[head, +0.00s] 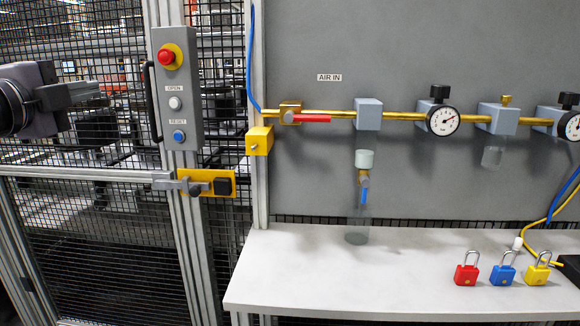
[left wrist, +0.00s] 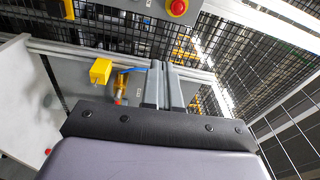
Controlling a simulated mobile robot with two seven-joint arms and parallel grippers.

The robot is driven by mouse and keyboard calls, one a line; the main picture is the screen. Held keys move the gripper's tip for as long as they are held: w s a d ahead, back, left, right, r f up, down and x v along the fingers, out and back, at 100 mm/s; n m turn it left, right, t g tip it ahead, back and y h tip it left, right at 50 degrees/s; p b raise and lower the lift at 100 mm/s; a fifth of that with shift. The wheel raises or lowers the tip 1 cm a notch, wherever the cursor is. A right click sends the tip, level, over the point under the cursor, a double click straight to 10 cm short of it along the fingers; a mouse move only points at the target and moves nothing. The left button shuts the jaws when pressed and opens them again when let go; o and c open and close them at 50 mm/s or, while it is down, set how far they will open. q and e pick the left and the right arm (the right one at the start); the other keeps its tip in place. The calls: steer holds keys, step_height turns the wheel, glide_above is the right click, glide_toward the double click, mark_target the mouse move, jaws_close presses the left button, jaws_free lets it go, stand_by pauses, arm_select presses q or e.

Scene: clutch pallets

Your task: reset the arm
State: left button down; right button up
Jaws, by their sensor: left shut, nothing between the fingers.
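My left gripper (head: 84,92) is at the left edge of the head view, its fingers together and empty, pointing right toward the control box. In the left wrist view its shut fingers (left wrist: 163,86) show at the middle. The fingertips stop short of the grey control box (head: 178,90), which has a red emergency button (head: 171,56), a white OPEN button (head: 175,103) and a blue RESET button (head: 179,136). The red button also shows in the left wrist view (left wrist: 177,7). My right gripper does not show in either view.
A mesh fence gate (head: 90,215) with a yellow latch (head: 215,184) is near the arm. A grey panel carries a brass air line with a red-handled valve (head: 305,118) and gauges (head: 442,120). Red (head: 467,273), blue (head: 503,272) and yellow padlocks (head: 538,271) stand on the white bench (head: 300,285).

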arm_select(q)
steer(key=w+d+f+n+g+h, duration=0.15)
steer(key=d+f, duration=0.25)
steer(key=f, duration=0.5)
steer(key=w+d+f+g+h, duration=0.15)
steer(key=d+f, duration=0.25)
steer(key=f, duration=0.5)
steer(key=s+d+f+n+g, duration=0.1)
steer(key=s+d+f+n, duration=0.15)
steer(key=f, duration=0.65)
steer(key=s+d+f+n, duration=0.2)
steer(key=d+f, duration=0.1)
steer(key=f, duration=0.5)
steer(key=s+a+f+n+g+y, duration=0.1)
steer(key=s+f+n+g+y, duration=0.2)
steer(key=s+f+n, duration=0.8)
steer(key=s+f+y, duration=0.1)
steer(key=s+f, duration=1.3)
steer(key=f, duration=0.1)
steer(key=shift+a+g, duration=0.25)
steer(key=shift+g, duration=0.15)
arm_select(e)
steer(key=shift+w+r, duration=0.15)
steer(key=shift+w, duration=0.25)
